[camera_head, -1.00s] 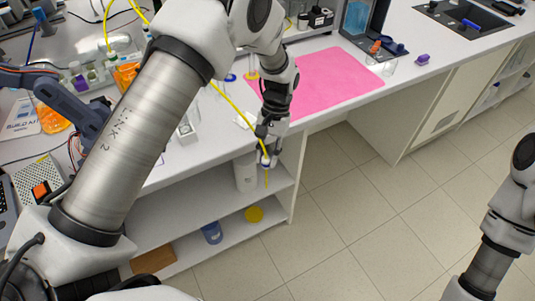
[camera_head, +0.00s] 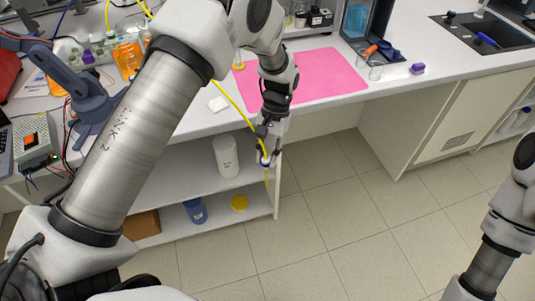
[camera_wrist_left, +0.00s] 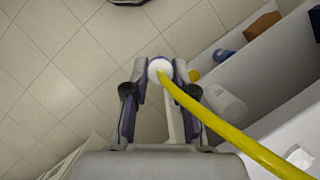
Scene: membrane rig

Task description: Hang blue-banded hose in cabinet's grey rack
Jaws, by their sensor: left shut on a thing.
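The yellow hose (camera_head: 232,101) comes down from the upper left to my left gripper (camera_head: 265,158), with a blue band (camera_head: 264,163) at the jaws. The left gripper is shut on the hose's end fitting; a short yellow tip hangs below it. In the left wrist view, the fingertips (camera_wrist_left: 160,72) close around a round white fitting, and the hose (camera_wrist_left: 225,128) runs off to the lower right. The open cabinet (camera_head: 276,195) has shelves; the gripper appears in front of its right end panel. I cannot make out a grey rack. My right gripper is out of view.
On the shelves are a white bottle (camera_head: 227,157), a blue jar (camera_head: 196,211), a yellow lid (camera_head: 240,203) and a brown block (camera_head: 141,224). A pink mat (camera_head: 318,75) lies on the bench above. The tiled floor (camera_head: 340,220) right of the cabinet is clear.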

